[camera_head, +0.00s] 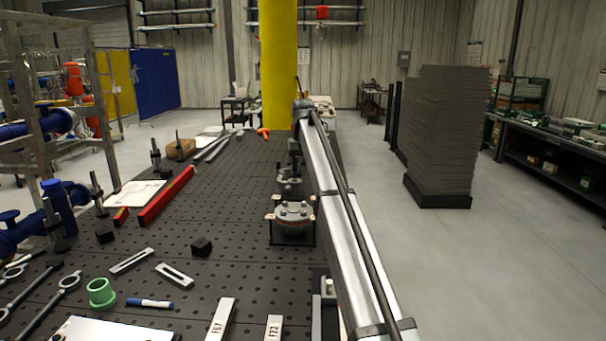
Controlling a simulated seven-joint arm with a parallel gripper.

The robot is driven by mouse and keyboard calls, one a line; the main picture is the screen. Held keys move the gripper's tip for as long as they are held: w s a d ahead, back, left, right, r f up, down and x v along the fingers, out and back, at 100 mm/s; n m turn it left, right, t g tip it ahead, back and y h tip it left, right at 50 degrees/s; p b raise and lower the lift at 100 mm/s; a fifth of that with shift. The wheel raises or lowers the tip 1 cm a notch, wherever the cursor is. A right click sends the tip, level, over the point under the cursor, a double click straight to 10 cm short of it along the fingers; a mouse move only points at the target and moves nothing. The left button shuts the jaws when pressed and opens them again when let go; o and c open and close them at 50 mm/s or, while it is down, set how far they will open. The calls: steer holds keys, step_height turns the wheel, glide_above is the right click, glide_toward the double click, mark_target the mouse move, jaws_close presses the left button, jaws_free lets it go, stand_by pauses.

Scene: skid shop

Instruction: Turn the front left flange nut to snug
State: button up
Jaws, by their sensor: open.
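A round grey flange (293,211) with bolts around its rim sits on a dark stand on the perforated black table (225,235), right of the middle. A second grey flange assembly (289,182) stands just behind it. The nuts on the near flange are small; I cannot make out the front left one clearly or tell how tight it is. My gripper is not in this view.
Slotted bars (131,261), a black block (201,247), a green ring (101,293), a blue marker (149,303) and wrenches (45,302) lie at the near left. A red bar (166,196) lies farther back. A yellow post (278,60) rises behind. Table left of the flanges is mostly clear.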

mark_target(302, 211)
step_height(302, 211, down, 14)
steer(key=n, duration=1.2)
steer(key=shift+s+a, duration=0.15)
stand_by(0.5)
steer(key=shift+c, duration=0.2)
jaws_close()
